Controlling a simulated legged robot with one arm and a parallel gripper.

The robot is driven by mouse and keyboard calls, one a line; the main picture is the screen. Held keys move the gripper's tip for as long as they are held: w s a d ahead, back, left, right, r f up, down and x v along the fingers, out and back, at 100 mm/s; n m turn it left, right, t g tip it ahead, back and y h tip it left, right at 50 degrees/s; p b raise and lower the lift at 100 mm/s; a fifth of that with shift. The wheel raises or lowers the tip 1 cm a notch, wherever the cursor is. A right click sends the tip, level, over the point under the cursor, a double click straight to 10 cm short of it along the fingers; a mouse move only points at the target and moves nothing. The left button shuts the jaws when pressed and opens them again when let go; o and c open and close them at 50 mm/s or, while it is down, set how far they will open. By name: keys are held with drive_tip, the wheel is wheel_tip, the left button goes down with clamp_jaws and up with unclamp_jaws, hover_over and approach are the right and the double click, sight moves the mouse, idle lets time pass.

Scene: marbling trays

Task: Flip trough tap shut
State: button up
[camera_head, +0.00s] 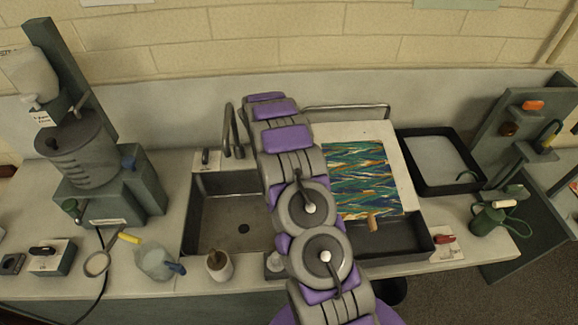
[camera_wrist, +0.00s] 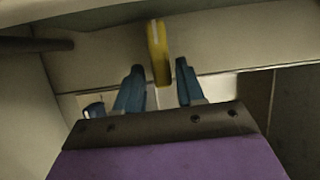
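A yellow lever-like handle (camera_wrist: 158,52) stands upright in the wrist view, against a pale ledge. It looks like the trough tap's handle, but its base is hidden. My gripper (camera_wrist: 159,86) has two blue fingers spread apart, one on each side of the handle's line. The handle shows in the gap just beyond the fingertips, and a gap is visible on both sides of it. In the camera_head view my arm reaches over the counter between the sink and the marbled sheet, and hides my gripper and the yellow handle.
A grey sink (camera_head: 205,225) with a curved faucet (camera_head: 228,130) lies left of my arm. The marbled sheet (camera_head: 365,180) lies to its right, over a dark trough (camera_head: 395,240). A black tray (camera_head: 470,185) and a green can (camera_head: 487,220) stand farther right.

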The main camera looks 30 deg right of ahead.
drive_tip(key=shift+o, duration=0.6)
drive_tip(key=p+v, duration=0.1)
drive_tip(key=v, duration=1.6)
drive_tip(key=shift+r+p, duration=0.2)
drive_tip(key=shift+p, duration=0.15)
